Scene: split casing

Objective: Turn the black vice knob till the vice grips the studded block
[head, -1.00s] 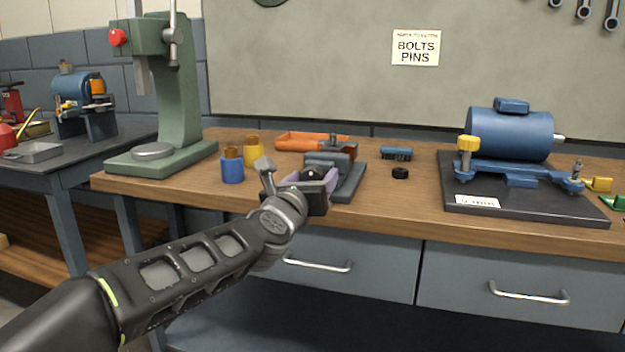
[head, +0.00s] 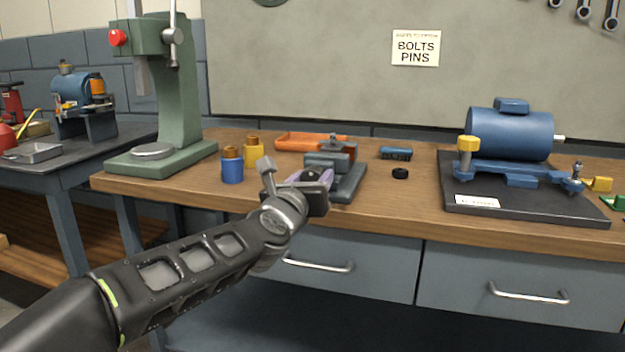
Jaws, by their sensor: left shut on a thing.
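The space between the jaws is mostly hidden. My right gripper is not in view.
A green press (head: 190,110), a blue cup (head: 232,170) and a yellow cup (head: 253,150) stand to the left. An orange tray (head: 293,141) lies behind. A blue brush-like piece (head: 396,153), a black ring (head: 400,173) and a blue motor (head: 510,133) are to the right.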

